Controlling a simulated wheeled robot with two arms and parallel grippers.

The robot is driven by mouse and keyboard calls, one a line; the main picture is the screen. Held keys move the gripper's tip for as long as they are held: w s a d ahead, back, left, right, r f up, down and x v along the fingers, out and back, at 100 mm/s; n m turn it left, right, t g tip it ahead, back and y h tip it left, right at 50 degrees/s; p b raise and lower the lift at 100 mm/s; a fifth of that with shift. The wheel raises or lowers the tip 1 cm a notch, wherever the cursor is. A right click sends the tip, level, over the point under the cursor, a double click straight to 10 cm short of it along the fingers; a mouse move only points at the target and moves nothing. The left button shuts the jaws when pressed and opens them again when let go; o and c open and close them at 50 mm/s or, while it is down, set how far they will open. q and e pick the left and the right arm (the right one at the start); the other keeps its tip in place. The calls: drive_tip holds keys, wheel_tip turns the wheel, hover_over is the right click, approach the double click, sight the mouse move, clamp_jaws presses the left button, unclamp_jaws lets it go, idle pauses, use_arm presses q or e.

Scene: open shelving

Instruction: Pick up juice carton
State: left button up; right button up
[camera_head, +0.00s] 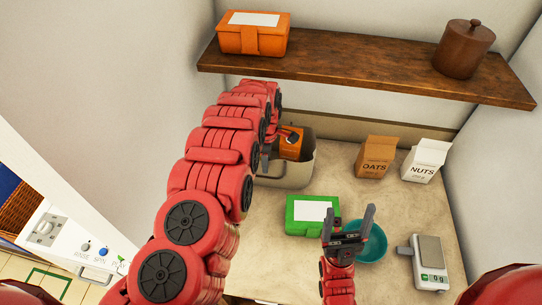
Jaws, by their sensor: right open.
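An orange carton (291,143), likely the juice carton, stands in a beige bin (300,172) at the back left of the counter. Its left side is partly hidden by my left arm. My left gripper (272,150) is at the bin, right beside the carton. Its fingers are mostly hidden, so I cannot tell whether they are open or touch the carton. My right gripper (348,230) is open and empty, low over the counter, in front of a teal bowl (373,246) and beside a green box with a white label (301,216).
An OATS carton (375,157) and a NUTS carton (426,161) stand at the back right. A scale (430,262) is at the right front. A wooden shelf (350,70) above holds an orange case (253,35) and a wooden jar (464,50).

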sight(282, 174)
use_arm(q)
wheel_tip(282, 174, down, 5)
drive_tip(key=shift+w+f+p, duration=0.1)
drive_tip(key=shift+w+p, duration=0.05)
drive_tip(key=shift+p, duration=0.65)
drive_tip(key=shift+w+f, duration=0.1)
clamp_jaws()
idle(0.9)
